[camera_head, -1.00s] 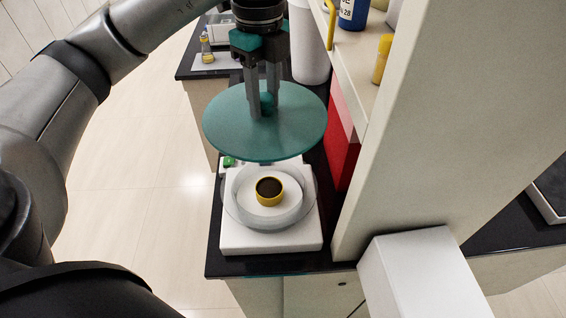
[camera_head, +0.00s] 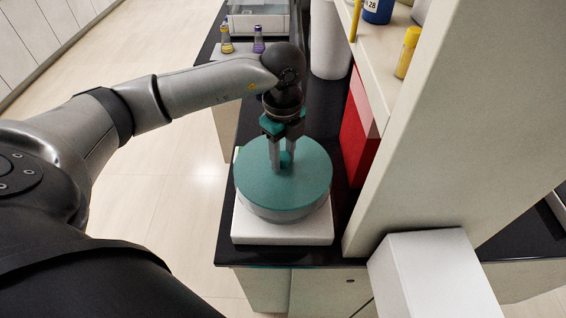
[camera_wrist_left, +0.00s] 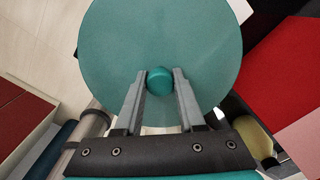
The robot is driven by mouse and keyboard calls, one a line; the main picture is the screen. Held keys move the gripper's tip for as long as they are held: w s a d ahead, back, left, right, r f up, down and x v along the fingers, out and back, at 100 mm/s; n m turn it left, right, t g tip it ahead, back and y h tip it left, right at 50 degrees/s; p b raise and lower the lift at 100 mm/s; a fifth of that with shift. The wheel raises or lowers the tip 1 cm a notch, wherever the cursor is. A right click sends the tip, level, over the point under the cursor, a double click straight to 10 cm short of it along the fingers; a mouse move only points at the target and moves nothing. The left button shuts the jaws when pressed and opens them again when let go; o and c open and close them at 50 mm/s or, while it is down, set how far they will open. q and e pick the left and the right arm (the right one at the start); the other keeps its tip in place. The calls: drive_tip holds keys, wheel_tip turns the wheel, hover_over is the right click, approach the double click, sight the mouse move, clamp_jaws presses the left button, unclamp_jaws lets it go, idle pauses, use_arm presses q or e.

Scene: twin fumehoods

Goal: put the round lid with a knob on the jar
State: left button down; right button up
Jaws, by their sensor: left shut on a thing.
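The round teal lid (camera_head: 305,180) has a small knob (camera_head: 287,160) at its centre. My left gripper (camera_head: 281,162) comes down from above and is shut on this knob, with a finger on either side. The lid and knob (camera_wrist_left: 160,80) also show in the left wrist view. The lid lies level over the jar (camera_head: 287,215), whose pale side shows as a thin band under the lid's front edge. I cannot tell whether the lid touches the rim. The jar's inside is hidden. My right gripper is out of view.
The jar stands on a white, box-like device (camera_head: 283,234) near the front edge of the black bench (camera_head: 232,251). A red panel (camera_head: 361,130) and a pale upright wall (camera_head: 440,130) stand close on the right. Two small bottles (camera_head: 226,40) (camera_head: 258,40) stand farther back.

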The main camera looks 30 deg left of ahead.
sight(283, 166)
use_arm(q)
wheel_tip(283, 166, down, 3)
drive_tip(key=shift+r, duration=0.1)
drive_tip(key=c, duration=0.5)
unclamp_jaws()
wheel_tip(283, 166, up, 12)
drive_tip(key=shift+r+b, duration=0.1)
drive_tip(key=shift+b, duration=0.2)
idle(0.5)
